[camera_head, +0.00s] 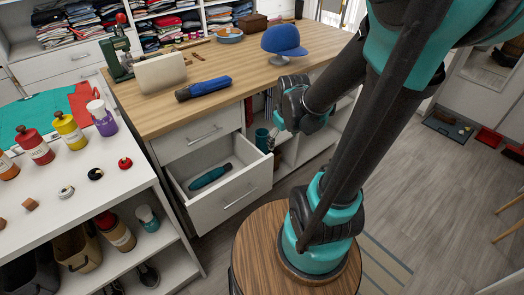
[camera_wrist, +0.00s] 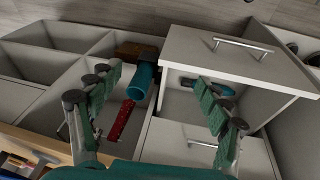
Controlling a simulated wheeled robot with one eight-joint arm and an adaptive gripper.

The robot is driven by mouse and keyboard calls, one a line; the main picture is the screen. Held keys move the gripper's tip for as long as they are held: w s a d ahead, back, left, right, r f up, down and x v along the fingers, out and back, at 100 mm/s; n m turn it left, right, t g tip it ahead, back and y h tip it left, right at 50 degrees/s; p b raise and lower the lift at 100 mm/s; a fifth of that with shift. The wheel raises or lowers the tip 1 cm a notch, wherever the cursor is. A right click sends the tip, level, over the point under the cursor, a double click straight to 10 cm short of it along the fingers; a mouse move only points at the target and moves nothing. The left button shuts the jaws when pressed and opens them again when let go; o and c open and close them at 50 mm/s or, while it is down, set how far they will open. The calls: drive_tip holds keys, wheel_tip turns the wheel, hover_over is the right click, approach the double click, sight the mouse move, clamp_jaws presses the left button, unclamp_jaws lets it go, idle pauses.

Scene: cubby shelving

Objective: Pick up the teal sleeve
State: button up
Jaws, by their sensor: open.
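A teal open-ended cylinder (camera_wrist: 145,76), which looks like the sleeve, is in a white cubby compartment under the wooden counter. It also shows in the head view (camera_head: 262,139), partly hidden. My gripper (camera_wrist: 162,105) is open and empty, its green-padded fingers wide apart. In the wrist view the cylinder appears between the fingers, farther off and not touched. In the head view my gripper (camera_head: 279,124) hangs by the counter's front edge. A second teal item (camera_head: 210,177), with a dark end, lies in the open drawer; it also shows in the wrist view (camera_wrist: 219,88).
The open white drawer (camera_head: 240,187) juts out beside the cubby. A red speckled item (camera_wrist: 121,120) and a brown box (camera_wrist: 136,50) are near the cylinder. A round wooden stool-like top (camera_head: 262,240) is below.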

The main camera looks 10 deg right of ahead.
drive_tip(key=w+f+n, duration=0.2)
drive_tip(key=w+n, duration=0.3)
drive_tip(key=w, duration=0.3)
drive_tip(key=n+g+h, duration=0.1)
drive_tip(key=n+g, duration=0.2)
drive_tip(key=n, duration=0.8)
hover_over(263, 142)
drive_tip(key=w, duration=0.2)
wheel_tip(263, 142, down, 12)
drive_tip(key=shift+w+a+f, duration=0.15)
drive_tip(key=shift+f, duration=0.1)
drive_tip(key=shift+w+f+n, duration=0.3)
drive_tip(key=shift+f+n, duration=0.1)
drive_tip(key=shift+f, duration=0.4)
drive_tip(key=shift+w+d+f, duration=0.1)
drive_tip(key=shift+d+f, duration=0.1)
drive_tip(key=shift+f, duration=1.55)
drive_tip(key=shift+w+d+f, duration=0.1)
drive_tip(key=shift+d+f, duration=0.1)
drive_tip(key=shift+f, duration=1.5)
drive_tip(key=c, duration=1.2)
drive_tip(key=shift+r, duration=0.1)
